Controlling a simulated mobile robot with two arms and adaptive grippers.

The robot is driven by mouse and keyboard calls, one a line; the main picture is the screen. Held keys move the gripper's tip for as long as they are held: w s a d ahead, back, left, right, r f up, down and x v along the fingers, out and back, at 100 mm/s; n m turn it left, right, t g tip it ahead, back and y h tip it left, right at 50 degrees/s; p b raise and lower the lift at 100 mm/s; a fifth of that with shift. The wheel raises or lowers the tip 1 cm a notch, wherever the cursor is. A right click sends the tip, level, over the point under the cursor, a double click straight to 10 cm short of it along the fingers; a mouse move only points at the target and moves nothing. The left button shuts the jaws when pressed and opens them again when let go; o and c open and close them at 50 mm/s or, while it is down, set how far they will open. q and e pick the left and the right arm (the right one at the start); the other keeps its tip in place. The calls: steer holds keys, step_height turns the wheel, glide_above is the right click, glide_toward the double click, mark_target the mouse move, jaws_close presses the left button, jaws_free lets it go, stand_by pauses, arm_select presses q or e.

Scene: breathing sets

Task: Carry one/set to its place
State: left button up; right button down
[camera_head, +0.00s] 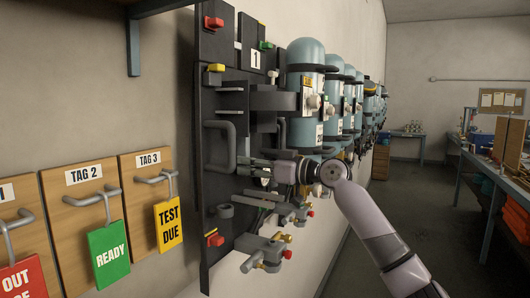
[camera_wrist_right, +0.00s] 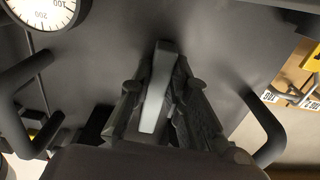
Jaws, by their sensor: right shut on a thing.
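Set one is a tall black backplate (camera_head: 215,100) with a white "1" label (camera_head: 256,59), upright against the wall in the head view. Dark clamp arms reach from it towards a blue cylinder (camera_head: 305,55); I cannot tell whether that cylinder belongs to it. My right gripper (camera_head: 256,166) is at the plate's lower middle, just right of a grey loop handle (camera_head: 219,145). In the right wrist view its fingers (camera_wrist_right: 160,95) are shut on a pale grey bar (camera_wrist_right: 156,92) in front of the dark plate. My left gripper is not in view.
Several more blue cylinders (camera_head: 349,85) line the wall behind. Tag boards (camera_head: 75,180) with hooks hang at left, with green "READY" (camera_head: 109,255) and yellow "TEST DUE" (camera_head: 168,225) tags. Valves (camera_head: 265,252) jut out below my gripper. The aisle floor (camera_head: 410,220) is clear.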

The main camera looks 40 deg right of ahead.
mark_target(234, 174)
steer(key=shift+w+a+r, duration=0.1)
steer(key=shift+w+a, duration=0.15)
steer(key=shift+w, duration=0.25)
steer(key=shift+w+a+p, duration=0.15)
steer(key=shift+w+p, duration=0.3)
steer(key=shift+p, duration=0.1)
steer(key=shift+w+a+f+p, duration=0.25)
steer(key=shift+w+f+p, duration=0.1)
steer(key=shift+w+f, duration=0.25)
steer(key=shift+w+a+f+p, duration=0.25)
steer(key=shift+w+f+p, duration=0.1)
steer(key=shift+w+f, duration=0.2)
steer(key=c, duration=2)
jaws_free()
steer(key=shift+w+f, duration=0.1)
steer(key=shift+f, duration=0.35)
steer(key=o, duration=0.5)
steer(key=shift+a+r, duration=0.15)
steer(key=shift+a, duration=0.1)
steer(key=shift+c, duration=0.2)
steer(key=shift+d, duration=0.1)
